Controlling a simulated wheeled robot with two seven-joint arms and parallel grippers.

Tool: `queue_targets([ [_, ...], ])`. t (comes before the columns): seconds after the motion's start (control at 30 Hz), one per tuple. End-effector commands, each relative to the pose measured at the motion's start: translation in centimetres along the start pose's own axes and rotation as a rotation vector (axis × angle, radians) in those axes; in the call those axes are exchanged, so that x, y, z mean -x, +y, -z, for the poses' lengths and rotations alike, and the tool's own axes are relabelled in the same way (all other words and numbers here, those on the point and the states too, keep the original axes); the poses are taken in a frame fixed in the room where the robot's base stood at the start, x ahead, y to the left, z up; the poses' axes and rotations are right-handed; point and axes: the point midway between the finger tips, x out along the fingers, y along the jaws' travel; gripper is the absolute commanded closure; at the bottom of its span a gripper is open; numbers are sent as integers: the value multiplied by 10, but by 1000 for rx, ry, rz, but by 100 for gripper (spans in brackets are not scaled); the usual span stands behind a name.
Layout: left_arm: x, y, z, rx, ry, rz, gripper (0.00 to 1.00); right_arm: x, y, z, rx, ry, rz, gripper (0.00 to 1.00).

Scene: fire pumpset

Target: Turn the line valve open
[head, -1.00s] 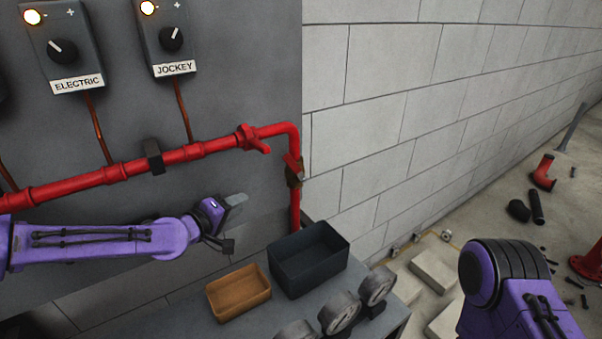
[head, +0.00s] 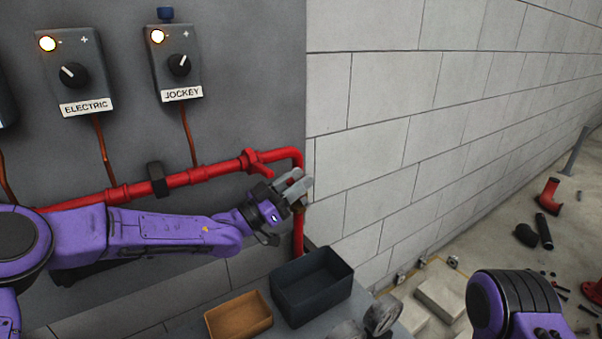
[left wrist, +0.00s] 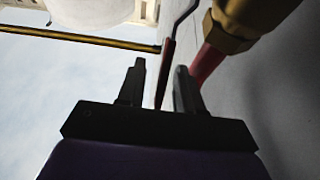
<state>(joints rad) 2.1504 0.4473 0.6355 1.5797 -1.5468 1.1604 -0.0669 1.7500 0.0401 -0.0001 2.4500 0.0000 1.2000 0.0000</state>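The line valve (head: 299,206) sits on the red vertical pipe by the wall corner. My left gripper (head: 298,187) is in front of it and hides most of its lever in the head view. In the left wrist view, the brass valve body (left wrist: 245,22) is at the top right on the red pipe (left wrist: 207,64). A thin red lever (left wrist: 166,62) shows between the two open fingers of the left gripper (left wrist: 159,82), with gaps beside it. I cannot tell whether a finger touches it.
Another red valve handle (head: 257,162) is on the horizontal red pipe (head: 205,172), close to my left gripper. A dark bin (head: 312,300) and an orange tray (head: 238,315) stand on the bench below. The block wall (head: 380,150) bounds the right.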

Motion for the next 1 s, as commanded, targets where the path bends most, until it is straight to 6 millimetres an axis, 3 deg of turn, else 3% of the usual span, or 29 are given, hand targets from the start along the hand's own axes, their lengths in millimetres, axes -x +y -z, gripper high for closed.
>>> queue_targets([
  [0.1, -12, 0, 0, 1, 0, 0, 65, 4, 0, 2, 0, 0, 0, 57],
  [0.37, -15, 0, 0, 2, 0, 1, 65, 4, 0, 1, 0, 0, 0, 57],
  [0.4, -15, 0, 0, 2, 0, 1, 68, 4, 0, 1, 0, 0, 0, 57],
  [0.5, -15, 0, 0, 2, 0, 1, 100, 4, 0, 2, 0, 0, 0, 57],
  [0.7, -16, 0, 1, 2, -6, 1, 100, 6, 0, 2, 0, 0, 0, 57],
  [1.0, -36, 1, 1, 0, -213, -3, 100, 49, 4, 20, 0, 0, 0, 57],
])
